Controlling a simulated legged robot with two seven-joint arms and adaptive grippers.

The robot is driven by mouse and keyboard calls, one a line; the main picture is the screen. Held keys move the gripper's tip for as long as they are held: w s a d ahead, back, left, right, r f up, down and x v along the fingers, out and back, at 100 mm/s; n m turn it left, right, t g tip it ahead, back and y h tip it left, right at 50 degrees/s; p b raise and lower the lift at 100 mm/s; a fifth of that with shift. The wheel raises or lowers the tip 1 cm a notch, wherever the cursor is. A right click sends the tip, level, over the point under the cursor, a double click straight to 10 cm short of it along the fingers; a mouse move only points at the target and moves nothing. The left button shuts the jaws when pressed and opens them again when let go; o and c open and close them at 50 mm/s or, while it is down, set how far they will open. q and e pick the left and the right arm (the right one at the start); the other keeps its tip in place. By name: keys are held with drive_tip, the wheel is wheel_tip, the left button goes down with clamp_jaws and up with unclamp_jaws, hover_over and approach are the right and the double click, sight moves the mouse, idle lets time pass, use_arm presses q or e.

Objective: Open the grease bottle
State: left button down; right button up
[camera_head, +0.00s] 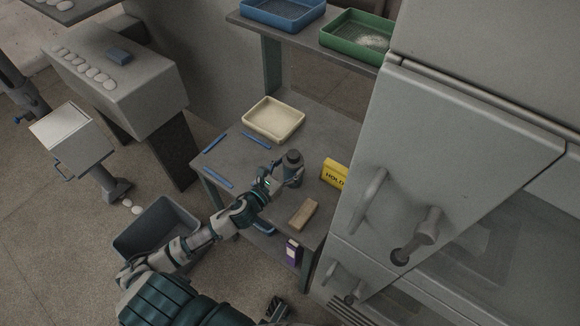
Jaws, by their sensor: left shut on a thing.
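The grease bottle (293,168) is a dark grey-blue bottle with a darker round top (293,156). It stands upright on the grey table, right of the middle. My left gripper (280,180) is at its left side, shut on the bottle's body. The fingers partly hide the lower part of the bottle, and their exact contact is too small to see. The dark top looks in place on the bottle. A small dark part at the bottom edge may be my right gripper (275,309); its jaws cannot be made out.
The table (243,181) also holds a cream tray (273,119), blue strips (217,177), a tan block (303,214) and a yellow HOLD sign (334,173). A large grey cabinet (470,130) stands close on the right. A grey bin (157,226) is on the floor at left.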

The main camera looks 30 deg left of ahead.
use_arm(q)
drive_tip(key=shift+c, duration=1.4)
unclamp_jaws()
drive_tip(key=shift+d, duration=0.15)
drive_tip(key=shift+o, duration=0.7)
drive_tip(key=shift+d, duration=0.3)
